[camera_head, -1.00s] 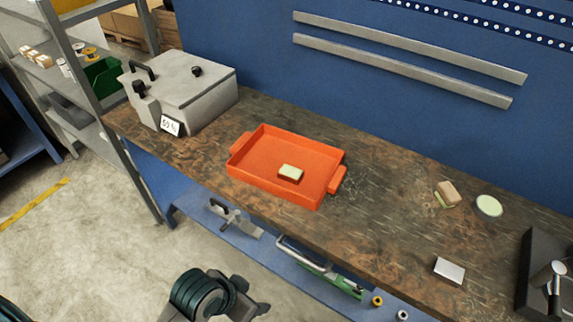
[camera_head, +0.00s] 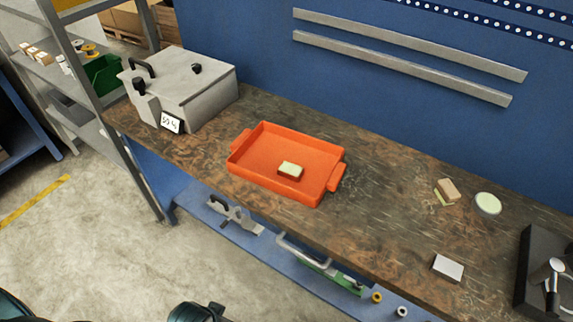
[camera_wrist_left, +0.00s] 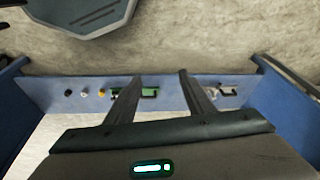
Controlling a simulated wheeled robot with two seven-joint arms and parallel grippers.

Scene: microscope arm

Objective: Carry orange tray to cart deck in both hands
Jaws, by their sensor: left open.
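The orange tray (camera_head: 287,163) sits flat on the brown workbench, with a handle at its left end and another at its right end. A small pale block (camera_head: 290,170) lies inside it. My left gripper (camera_wrist_left: 160,78) shows in the left wrist view with its two fingers apart and nothing between them, above the floor and the bench's lower shelf. In the head view only a dark part of my arm (camera_head: 196,312) shows at the bottom edge, well short of the tray. My right gripper is not in view. No cart deck can be made out.
A grey metal box (camera_head: 190,90) with a small sign stands left of the tray. To the right lie a tan block (camera_head: 448,189), a round dish (camera_head: 488,204), a white box (camera_head: 448,268) and dark equipment (camera_head: 545,275). Shelving (camera_head: 85,80) stands at the left. Floor is open in front.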

